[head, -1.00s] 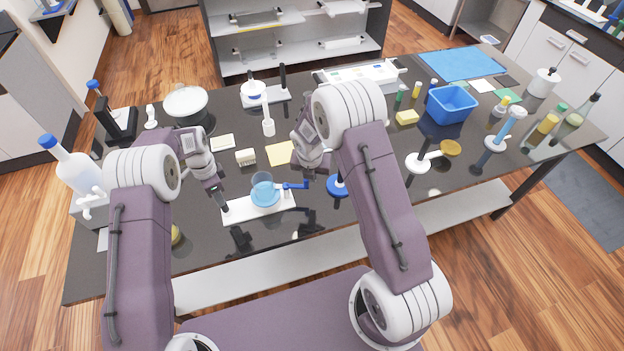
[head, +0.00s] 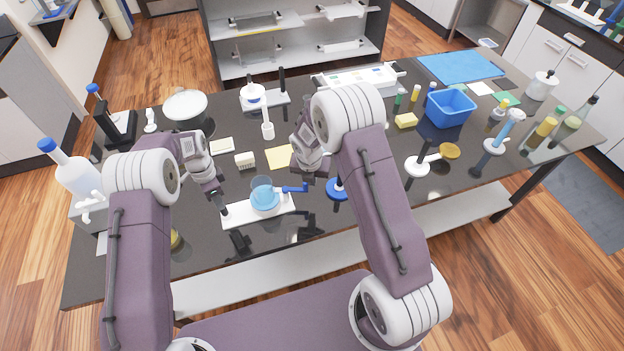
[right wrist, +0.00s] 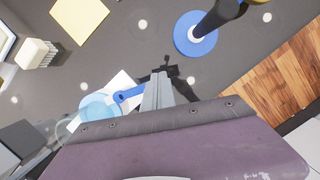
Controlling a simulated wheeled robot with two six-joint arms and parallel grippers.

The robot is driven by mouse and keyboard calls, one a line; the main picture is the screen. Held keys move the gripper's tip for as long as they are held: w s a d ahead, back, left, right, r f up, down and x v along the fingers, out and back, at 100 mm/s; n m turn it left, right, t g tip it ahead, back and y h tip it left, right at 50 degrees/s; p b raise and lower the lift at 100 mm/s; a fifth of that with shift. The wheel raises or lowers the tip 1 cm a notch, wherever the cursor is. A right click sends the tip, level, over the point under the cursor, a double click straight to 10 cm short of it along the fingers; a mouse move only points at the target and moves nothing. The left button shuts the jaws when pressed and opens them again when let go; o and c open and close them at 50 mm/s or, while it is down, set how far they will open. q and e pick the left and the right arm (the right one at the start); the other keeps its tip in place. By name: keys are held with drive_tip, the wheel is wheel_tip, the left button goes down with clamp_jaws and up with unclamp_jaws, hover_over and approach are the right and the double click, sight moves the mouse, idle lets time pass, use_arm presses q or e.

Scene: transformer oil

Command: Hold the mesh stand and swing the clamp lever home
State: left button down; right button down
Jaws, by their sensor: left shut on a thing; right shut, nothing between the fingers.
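The mesh stand is a long white base plate (head: 240,217) near the table's front edge, with a clear blue-tinted cup (head: 263,194) on it. Its blue clamp lever (head: 294,189) sticks out to the right of the cup; it also shows in the right wrist view (right wrist: 128,94). My left gripper (head: 222,207) is shut on the plate's left end. My right gripper (right wrist: 160,78) is shut and empty, its fingertips beside the lever's outer end. I cannot tell whether they touch it. In the head view its fingertips are partly hidden by the wrist.
A round blue base (head: 336,189) stands close to the right of the lever, partly behind my right arm. A yellow sheet (head: 279,157) and a small white-bristled block (head: 244,160) lie behind the stand. A blue bin (head: 451,107) is further right.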

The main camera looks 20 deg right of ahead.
idle(0.4)
drive_tip(key=shift+w+a, duration=0.15)
drive_tip(key=shift+a, duration=0.75)
drive_tip(key=shift+s, duration=0.4)
drive_tip(key=s+a+r, duration=0.1)
drive_tip(key=s+r, duration=0.4)
drive_tip(key=r, duration=0.4)
drive_tip(key=shift+s+r, duration=0.35)
